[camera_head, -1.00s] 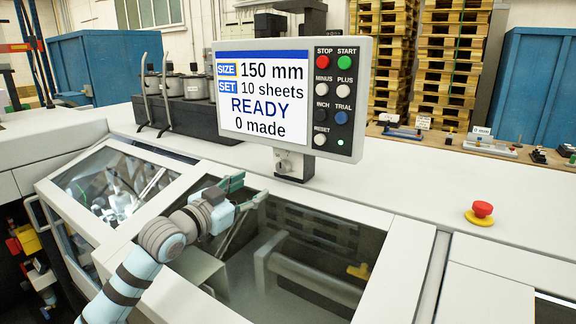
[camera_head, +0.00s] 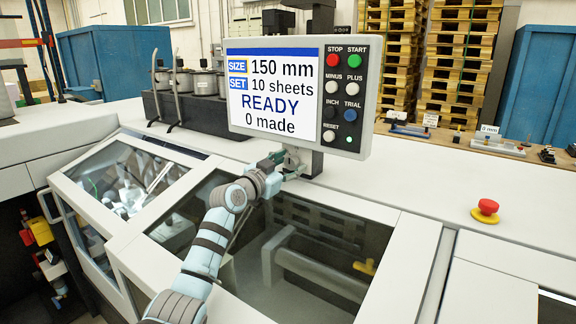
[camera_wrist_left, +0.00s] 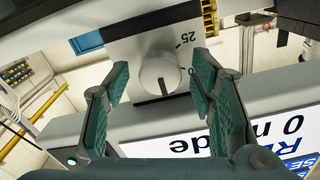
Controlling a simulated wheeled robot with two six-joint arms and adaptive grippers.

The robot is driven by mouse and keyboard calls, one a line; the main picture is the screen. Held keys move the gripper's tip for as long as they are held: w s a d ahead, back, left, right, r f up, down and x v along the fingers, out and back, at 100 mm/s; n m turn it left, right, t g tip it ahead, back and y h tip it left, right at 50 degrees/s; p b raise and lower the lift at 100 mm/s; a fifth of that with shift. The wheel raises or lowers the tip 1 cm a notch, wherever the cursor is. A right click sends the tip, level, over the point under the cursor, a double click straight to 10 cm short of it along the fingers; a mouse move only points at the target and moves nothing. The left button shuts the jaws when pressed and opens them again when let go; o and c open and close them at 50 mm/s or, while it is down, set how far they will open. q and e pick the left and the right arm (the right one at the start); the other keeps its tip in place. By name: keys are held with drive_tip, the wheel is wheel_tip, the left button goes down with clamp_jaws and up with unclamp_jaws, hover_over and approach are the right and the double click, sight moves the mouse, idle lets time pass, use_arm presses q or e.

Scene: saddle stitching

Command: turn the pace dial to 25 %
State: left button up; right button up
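The pace dial (camera_wrist_left: 160,76) is a round, light grey knob with a dark pointer line on a grey plate under the screen. In the left wrist view it lies between the two green finger pads of my left gripper (camera_wrist_left: 158,90), with a gap on each side. A "25" mark (camera_wrist_left: 184,40) shows beside the knob, and the dark line is not at that mark. In the head view my left gripper (camera_head: 279,165) is just below the screen and partly hides the dial. My right gripper is in neither view.
The control screen (camera_head: 270,92) reads "150 mm", "10 sheets", "READY", "0 made". A button panel (camera_head: 343,95) is on its right side. A red emergency stop (camera_head: 486,208) stands on the white machine top. Glass covers (camera_head: 300,240) lie below my left arm.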

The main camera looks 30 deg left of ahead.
use_arm(q)
drive_tip(key=shift+w+f, duration=0.1)
drive_tip(key=c, duration=1.1)
drive_tip(key=shift+o, duration=0.3)
